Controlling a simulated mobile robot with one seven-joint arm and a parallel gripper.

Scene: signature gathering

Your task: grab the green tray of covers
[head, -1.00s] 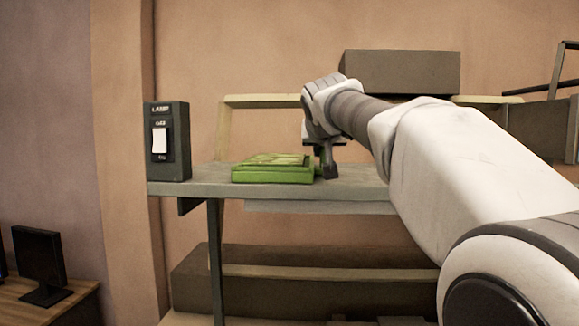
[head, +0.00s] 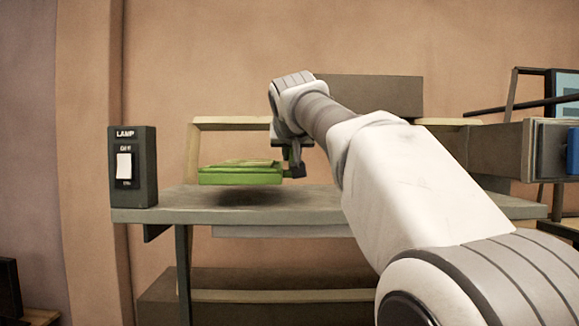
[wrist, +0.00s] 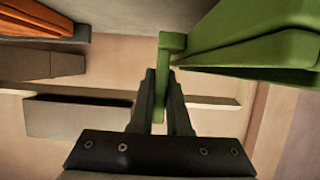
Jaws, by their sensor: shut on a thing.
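The green tray (head: 240,175) is held level in the air above the grey table, with a dark shadow beneath it in the head view. Green covers (head: 245,163) seem to lie flat in it, but their detail is too small to tell. My gripper (head: 293,170) is at the tray's right end. In the wrist view, my gripper (wrist: 164,95) is shut on a narrow green handle of the tray (wrist: 240,40), with the tray's body to the upper right. The tray's far side is hidden.
The grey table (head: 330,205) carries a dark lamp switch box (head: 134,167) at its left end. A dark block (head: 370,95) stands behind my arm. At the right are a grey shelf unit (head: 497,150) and a blue object (head: 572,152). The tabletop under the tray is clear.

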